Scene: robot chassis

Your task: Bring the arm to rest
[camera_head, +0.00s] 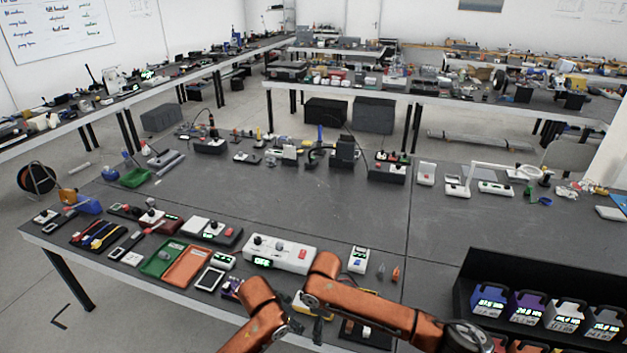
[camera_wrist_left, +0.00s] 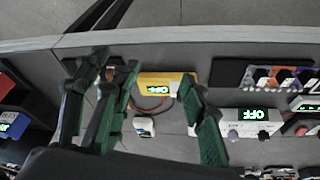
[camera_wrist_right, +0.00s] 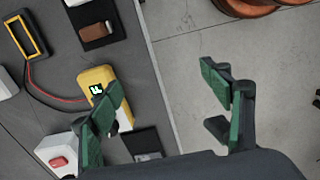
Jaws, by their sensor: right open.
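My right gripper (camera_wrist_right: 168,100) is open and empty in the right wrist view, its green-padded fingers wide apart over the table's edge and the floor. In the head view my right arm (camera_head: 350,297) comes in from the lower right, and its dark gripper (camera_head: 318,328) is partly hidden near the table's front edge. My left arm (camera_head: 252,320) shows as orange links at the bottom centre. In the left wrist view my left gripper (camera_wrist_left: 162,95) is open, with nothing held. A yellow device (camera_wrist_left: 172,84) shows beyond and between its fingers.
A yellow meter (camera_wrist_right: 95,82) lies partly behind one right finger. A white box (camera_head: 280,253), a green tray (camera_head: 163,257) and an orange tray (camera_head: 188,266) lie along the front. A black rack (camera_head: 535,268) stands at right. The table's middle (camera_head: 300,206) is clear.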

